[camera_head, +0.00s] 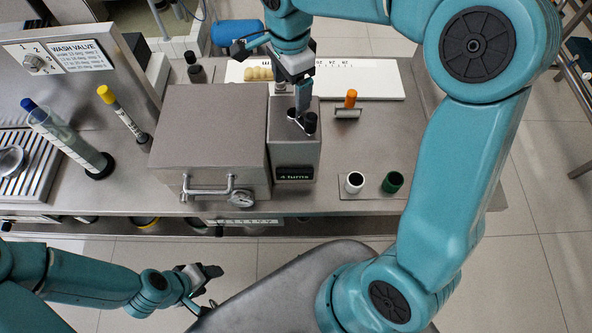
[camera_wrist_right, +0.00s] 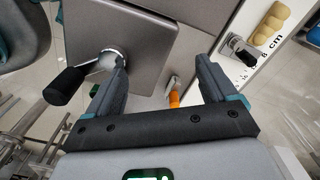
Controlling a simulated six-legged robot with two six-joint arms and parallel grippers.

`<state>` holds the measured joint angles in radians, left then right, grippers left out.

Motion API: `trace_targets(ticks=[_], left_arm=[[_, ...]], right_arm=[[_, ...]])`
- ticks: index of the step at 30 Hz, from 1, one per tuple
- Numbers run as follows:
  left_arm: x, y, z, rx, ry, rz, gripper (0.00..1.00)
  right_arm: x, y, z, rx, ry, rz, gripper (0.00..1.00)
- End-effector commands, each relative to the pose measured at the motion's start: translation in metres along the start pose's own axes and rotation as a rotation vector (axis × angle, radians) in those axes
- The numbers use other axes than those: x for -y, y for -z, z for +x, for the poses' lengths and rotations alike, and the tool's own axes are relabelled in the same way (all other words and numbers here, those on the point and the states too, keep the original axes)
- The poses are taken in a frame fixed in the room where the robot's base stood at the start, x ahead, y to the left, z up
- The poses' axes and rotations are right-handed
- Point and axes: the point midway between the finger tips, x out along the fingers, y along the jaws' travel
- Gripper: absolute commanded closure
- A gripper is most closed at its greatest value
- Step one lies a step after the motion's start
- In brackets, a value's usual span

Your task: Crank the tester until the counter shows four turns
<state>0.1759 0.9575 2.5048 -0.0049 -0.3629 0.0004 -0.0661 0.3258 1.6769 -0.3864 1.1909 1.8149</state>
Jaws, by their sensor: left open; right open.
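The tester (camera_head: 294,150) is a grey box on the bench, and its dark counter (camera_head: 295,174) reads "4 turns" in green. Its crank is on top, with a black knob (camera_head: 310,122). In the right wrist view the crank's silver hub (camera_wrist_right: 110,57) and black knob (camera_wrist_right: 66,85) lie at the left. My right gripper (camera_head: 302,106) is just above the tester top, close to the crank. Its two fingers also show in the right wrist view (camera_wrist_right: 163,72), apart with nothing between them; the knob is outside them. My left gripper (camera_head: 208,285) is open and empty, low in front of the bench.
A large grey box (camera_head: 212,135) with a front handle and gauge stands left of the tester. White (camera_head: 354,182) and green (camera_head: 392,182) cups stand to the right, an orange-handled tool (camera_head: 350,98) behind them. A blue-capped cylinder (camera_head: 65,140) and yellow-capped tube (camera_head: 122,112) stand left.

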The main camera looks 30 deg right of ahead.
Motion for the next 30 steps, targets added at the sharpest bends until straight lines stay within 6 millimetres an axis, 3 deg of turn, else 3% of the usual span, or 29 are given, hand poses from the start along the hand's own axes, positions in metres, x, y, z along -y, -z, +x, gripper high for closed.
trace_targets(ticks=[8, 19, 30], left_arm=[[-0.001, 0.0, -0.002, 0.0, 0.0, 0.0, 0.39], [-0.018, -0.001, -0.049, 0.0, 0.0, 0.0, 0.39], [-0.015, -0.001, -0.042, 0.0, 0.0, 0.0, 0.39]], right_arm=[[-0.002, -0.006, 0.0, 0.013, -0.01, 0.001, 0.06], [-0.001, -0.004, -0.064, 0.011, -0.002, 0.002, 0.06], [0.0, -0.003, -0.08, 0.009, -0.001, 0.002, 0.06]])
